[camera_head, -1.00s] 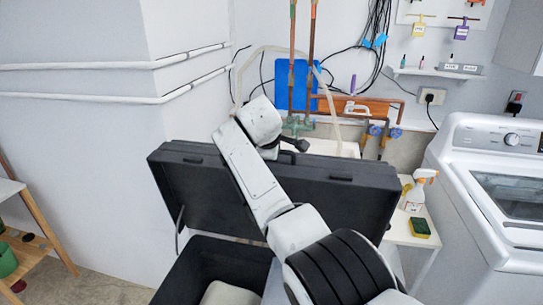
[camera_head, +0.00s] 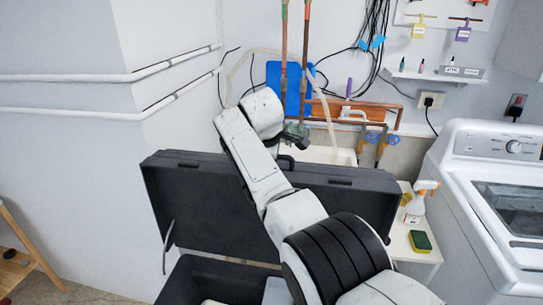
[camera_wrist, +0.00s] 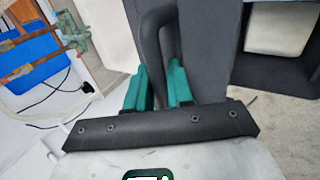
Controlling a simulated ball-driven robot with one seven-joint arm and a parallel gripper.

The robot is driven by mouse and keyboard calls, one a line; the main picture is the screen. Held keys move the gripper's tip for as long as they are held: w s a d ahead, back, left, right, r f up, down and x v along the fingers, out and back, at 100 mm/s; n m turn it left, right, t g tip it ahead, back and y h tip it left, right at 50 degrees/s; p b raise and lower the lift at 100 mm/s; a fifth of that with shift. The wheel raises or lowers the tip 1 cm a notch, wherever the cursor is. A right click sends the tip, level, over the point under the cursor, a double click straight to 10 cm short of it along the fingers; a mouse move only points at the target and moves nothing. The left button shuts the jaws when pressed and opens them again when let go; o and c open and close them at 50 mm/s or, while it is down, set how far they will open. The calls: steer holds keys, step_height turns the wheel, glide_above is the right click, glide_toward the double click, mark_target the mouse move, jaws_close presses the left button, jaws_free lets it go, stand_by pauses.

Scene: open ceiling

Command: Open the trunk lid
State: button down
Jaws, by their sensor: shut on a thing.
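The black trunk (camera_head: 215,280) stands open at the bottom of the head view. Its black lid (camera_head: 195,200) is raised, standing steeply at the rear of the box, with a support strut at its left. The dark handle (camera_head: 286,161) is on the lid's upper edge. My gripper (camera_wrist: 164,78) has green fingers, shut around the dark handle loop, which also shows in the wrist view (camera_wrist: 150,32). My arm crosses in front of the lid and hides part of it. In the head view the fingers are hidden behind my wrist.
A white washing machine (camera_head: 500,195) stands at the right. A small white table (camera_head: 425,252) beside it carries a spray bottle (camera_head: 418,200) and a sponge (camera_head: 420,241). Pipes (camera_head: 305,60) and a blue panel (camera_head: 290,85) are on the wall behind. A wooden shelf (camera_head: 35,255) is at left.

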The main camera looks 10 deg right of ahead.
steer(key=c, duration=1.4)
jaws_free()
steer(key=shift+w+d+r, duration=0.2)
steer(key=shift+w+d, duration=0.05)
steer(key=shift+o, duration=1.2)
steer(key=shift+w+f, duration=0.1)
steer(key=shift+f, duration=0.05)
steer(key=shift+f, duration=0.1)
steer(key=b+v, duration=0.2)
steer(key=v, duration=0.9)
steer(key=shift+b, duration=0.3)
steer(key=shift+a, duration=0.15)
